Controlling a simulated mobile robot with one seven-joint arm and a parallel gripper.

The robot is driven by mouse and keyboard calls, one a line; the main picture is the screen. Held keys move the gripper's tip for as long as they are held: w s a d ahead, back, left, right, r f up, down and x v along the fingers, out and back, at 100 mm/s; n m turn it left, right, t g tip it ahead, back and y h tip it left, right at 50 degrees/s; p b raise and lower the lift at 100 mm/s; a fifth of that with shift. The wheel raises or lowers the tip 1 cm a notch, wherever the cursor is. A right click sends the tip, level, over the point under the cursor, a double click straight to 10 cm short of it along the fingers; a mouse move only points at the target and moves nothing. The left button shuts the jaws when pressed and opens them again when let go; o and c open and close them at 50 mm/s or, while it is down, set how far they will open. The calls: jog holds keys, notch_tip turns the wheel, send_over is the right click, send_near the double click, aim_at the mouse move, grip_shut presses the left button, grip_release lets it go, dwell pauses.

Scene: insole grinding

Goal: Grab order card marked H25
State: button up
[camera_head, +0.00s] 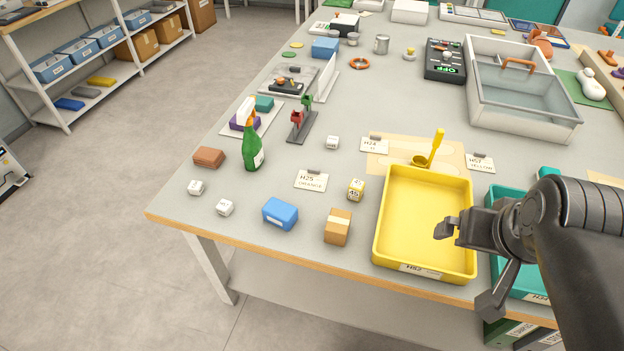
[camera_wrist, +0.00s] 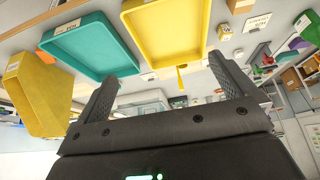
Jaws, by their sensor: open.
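The order card marked H25 ORANGE (camera_head: 311,182) is a white card with a dark clip at its top edge. It lies on the table left of the yellow tray, and a card that looks like it shows upside down at the upper right of the wrist view (camera_wrist: 257,22). My gripper (camera_head: 464,268) is open and empty, over the right side of the yellow tray and well to the right of the card. Its two spread fingers show in the wrist view (camera_wrist: 163,78), with nothing between them.
The yellow tray (camera_head: 423,212) and a teal tray (camera_head: 507,203) are near the front edge. A yellow cube (camera_head: 356,189), an orange box (camera_head: 338,226), a blue block (camera_head: 280,214) and a green spray bottle (camera_head: 252,153) surround the card. Cards H24 (camera_head: 374,145) and H57 (camera_head: 480,163) lie farther back.

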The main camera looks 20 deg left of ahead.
jog(key=m+g, duration=0.6)
jog(key=m, duration=2.9)
send_over(312, 179)
notch_tip(312, 179, down, 19)
notch_tip(312, 179, down, 10)
jog(key=shift+r, duration=0.1)
jog(key=shift+c, duration=0.2)
